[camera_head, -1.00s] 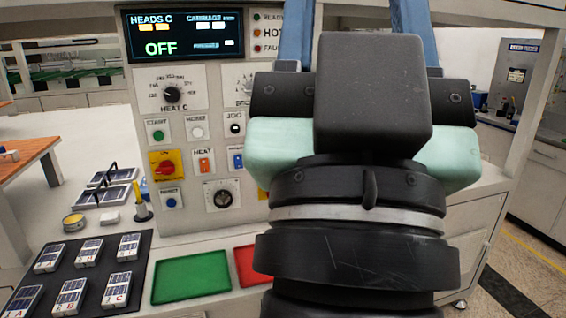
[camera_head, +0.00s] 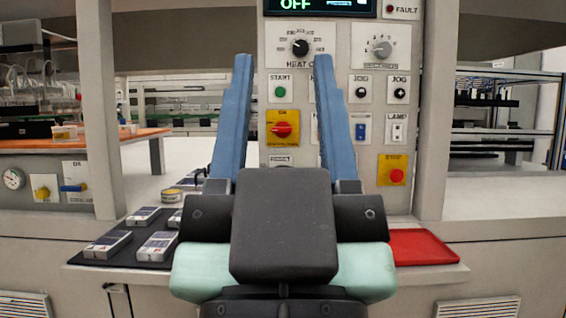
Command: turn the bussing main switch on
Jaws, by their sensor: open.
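A red rotary switch (camera_head: 283,130) on a yellow plate sits on the upright control panel (camera_head: 340,110). It looks like the main switch, with its handle roughly level; the word bussing cannot be read on it. The display (camera_head: 320,6) at the top edge reads OFF. My gripper (camera_head: 283,62) is open and empty, with its two blue fingers pointing up toward the panel. In the picture the switch lies between the fingers. I see no contact with it. My gripper body hides the lower part of the panel.
A green START button (camera_head: 281,92) is above the switch and a red stop button (camera_head: 396,176) on yellow is to the right. A heat knob (camera_head: 300,47) is higher up. A dark mat (camera_head: 80,257) with labelled blocks and a red tray (camera_head: 420,246) lie on the ledge.

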